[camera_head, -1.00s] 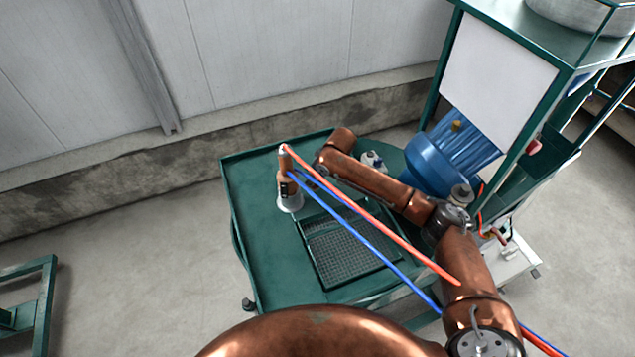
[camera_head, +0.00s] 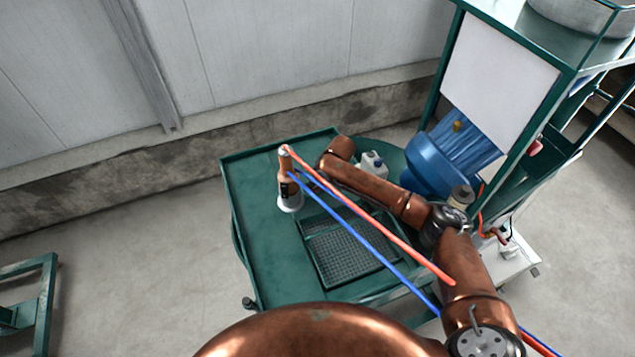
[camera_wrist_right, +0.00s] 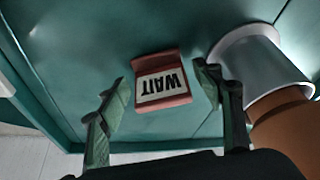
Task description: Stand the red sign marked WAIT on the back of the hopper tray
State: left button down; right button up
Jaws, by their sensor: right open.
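The red sign marked WAIT (camera_wrist_right: 163,83) lies on a green surface in the right wrist view, its white face showing and its lettering upside down. My right gripper (camera_wrist_right: 161,74) is open, with one finger on each side of the sign; I see gaps between the fingers and the sign. I cannot make out the sign in the head view, where my right arm reaches over the green cart (camera_head: 250,245) and its fingers are hidden. I cannot tell for sure which part is the hopper tray; a round metal pan (camera_head: 572,14) sits atop the green machine. My left gripper is not in view.
An orange bottle-like thing with a pale round end (camera_head: 288,185) stands close to my right gripper; its pale end (camera_wrist_right: 262,58) shows beside a finger. Red and blue hoses cross the cart.

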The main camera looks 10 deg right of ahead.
jog(key=shift+r, duration=0.35)
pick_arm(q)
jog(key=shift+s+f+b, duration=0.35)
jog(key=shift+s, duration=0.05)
pick_arm(e)
jog(key=v, duration=1.1)
jog(key=shift+s+r, duration=0.2)
jog(key=shift+r, duration=0.05)
jog(key=shift+d, duration=0.15)
